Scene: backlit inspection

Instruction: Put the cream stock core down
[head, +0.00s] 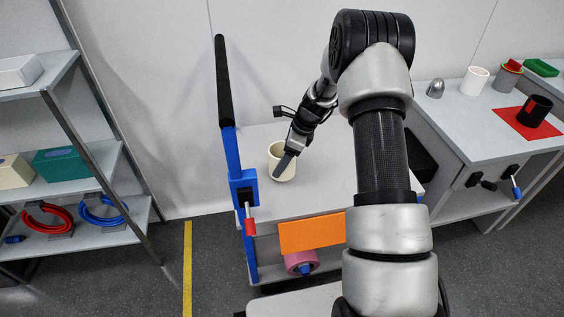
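The cream stock core (275,163) is a short, pale, open-topped cylinder, upright at the left part of a grey cart top (325,180). My gripper (284,165) reaches down to it from the upper right. One dark finger crosses the core's rim and near wall. The other finger is hidden, so I cannot tell whether the gripper is closed on the wall. The core's bottom looks close to the cart top; whether it touches is unclear.
A blue post with a black handle (224,85) rises at the cart's left edge. An orange panel (311,234) and a pink roll (300,262) are at its front. A shelf stands left; a bench (452,125) with several objects stands right. The cart top around the core looks clear.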

